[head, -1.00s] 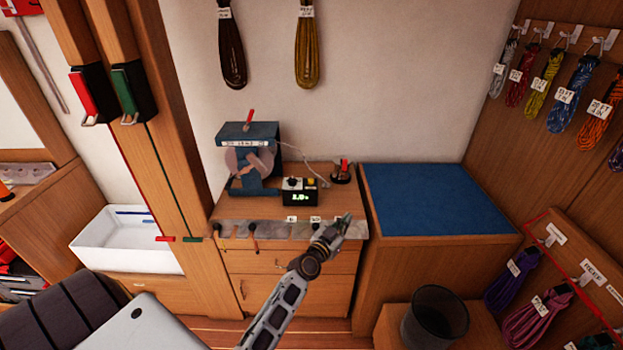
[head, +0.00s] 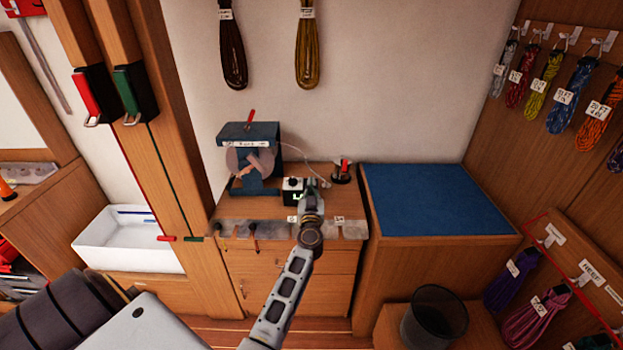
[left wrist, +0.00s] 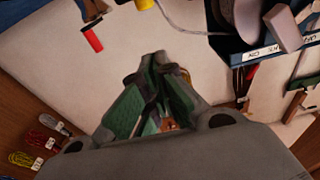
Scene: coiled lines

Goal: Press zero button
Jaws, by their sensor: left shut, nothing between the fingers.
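The gripper covers that side of the box and most of the readout, so the zero button is hidden. I cannot tell whether the fingertips touch the box. In the left wrist view the shut green-padded fingers (left wrist: 158,85) hide what lies beneath them. My right gripper is not in view.
The blue reel machine (head: 262,184) stands behind and to the left of the box. A red-handled tool on a small black base (head: 342,172) stands just to the right. A blue-topped cabinet (head: 435,200) is clear at the right. A dark bin (head: 435,318) stands below.

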